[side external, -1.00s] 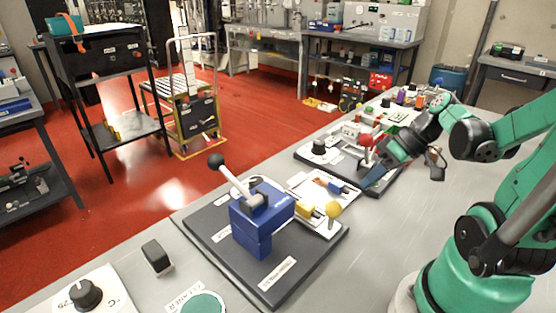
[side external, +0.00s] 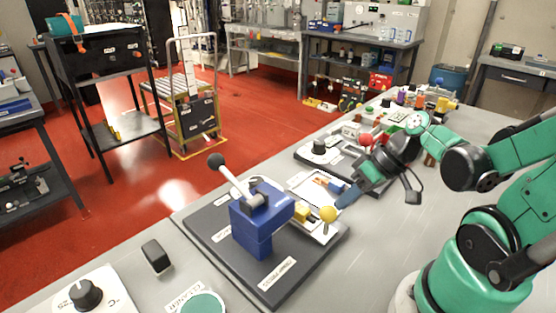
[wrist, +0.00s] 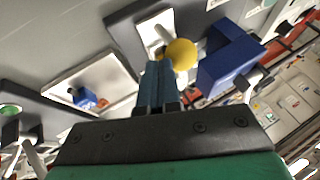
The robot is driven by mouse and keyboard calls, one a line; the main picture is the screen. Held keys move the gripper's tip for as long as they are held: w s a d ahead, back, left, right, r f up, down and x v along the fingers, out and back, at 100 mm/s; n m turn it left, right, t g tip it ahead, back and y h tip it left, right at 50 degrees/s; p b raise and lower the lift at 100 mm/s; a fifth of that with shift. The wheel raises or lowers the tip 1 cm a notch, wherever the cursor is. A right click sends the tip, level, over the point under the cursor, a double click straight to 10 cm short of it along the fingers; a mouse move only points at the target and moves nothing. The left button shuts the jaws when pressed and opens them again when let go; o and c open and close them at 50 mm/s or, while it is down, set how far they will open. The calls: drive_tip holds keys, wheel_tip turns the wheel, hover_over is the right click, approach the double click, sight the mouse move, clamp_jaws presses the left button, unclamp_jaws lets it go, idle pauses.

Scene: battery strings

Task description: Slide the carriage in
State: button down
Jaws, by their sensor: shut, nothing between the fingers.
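The carriage is a pale plate (side external: 326,234) with a yellow block (side external: 302,212) and a yellow ball knob (side external: 328,214). It sits on the dark base board (side external: 206,262), at the right side of the blue lever press (side external: 262,222). In the wrist view the knob (wrist: 180,54) stands beside the press (wrist: 228,66). My gripper (side external: 342,202) is shut and empty, its blue fingertips close beside the knob on the side away from the press. In the wrist view the fingertips (wrist: 160,66) overlap the knob's edge; I cannot tell whether they touch.
The press has a raised lever with a black ball (side external: 215,160). A white tray (side external: 303,180) with a blue block lies behind the carriage. The bench right of the carriage is clear.

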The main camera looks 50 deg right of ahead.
drive_tip(key=shift+a, duration=1.1)
drive_tip(key=shift+d, duration=0.15)
